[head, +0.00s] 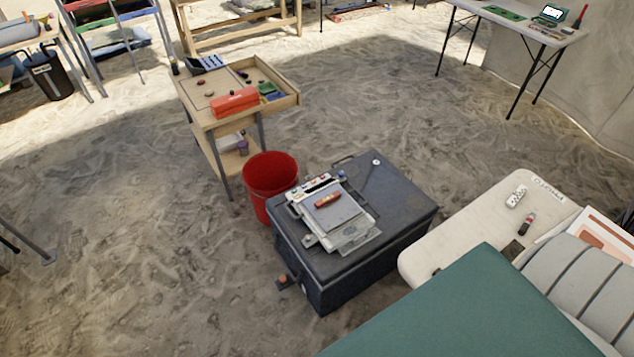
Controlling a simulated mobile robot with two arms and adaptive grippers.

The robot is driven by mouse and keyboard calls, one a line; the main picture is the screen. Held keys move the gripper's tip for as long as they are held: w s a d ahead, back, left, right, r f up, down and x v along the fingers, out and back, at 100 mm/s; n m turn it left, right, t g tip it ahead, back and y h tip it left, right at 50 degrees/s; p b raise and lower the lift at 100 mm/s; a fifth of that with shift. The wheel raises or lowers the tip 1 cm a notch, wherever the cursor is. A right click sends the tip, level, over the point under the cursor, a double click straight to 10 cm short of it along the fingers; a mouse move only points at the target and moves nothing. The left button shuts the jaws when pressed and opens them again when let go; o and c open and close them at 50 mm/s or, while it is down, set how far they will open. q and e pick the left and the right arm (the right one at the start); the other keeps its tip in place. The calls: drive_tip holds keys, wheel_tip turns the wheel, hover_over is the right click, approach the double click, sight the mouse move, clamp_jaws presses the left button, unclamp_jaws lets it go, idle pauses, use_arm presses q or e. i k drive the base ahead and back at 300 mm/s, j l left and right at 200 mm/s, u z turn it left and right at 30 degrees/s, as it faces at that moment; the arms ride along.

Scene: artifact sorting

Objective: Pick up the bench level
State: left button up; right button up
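A small orange-brown bar (327,200) lies on a flat grey plate device (345,224) on top of a dark grey chest (400,190). It may be the bench level, but it is too small to tell for sure. A larger orange-red block (235,103) lies on the wooden sorting table (280,103) at the upper left of centre; I cannot tell what it is. Neither of my grippers is in view.
A red bucket (268,187) stands beside the chest. To the right are a pale table (470,225) with small items, a teal surface (480,310) and a grey ribbed pad (585,280). Open sandy ground lies left. A folding table (500,22) stands far right.

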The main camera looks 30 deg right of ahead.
sight(328, 199)
drive_tip(key=z, duration=1.1)
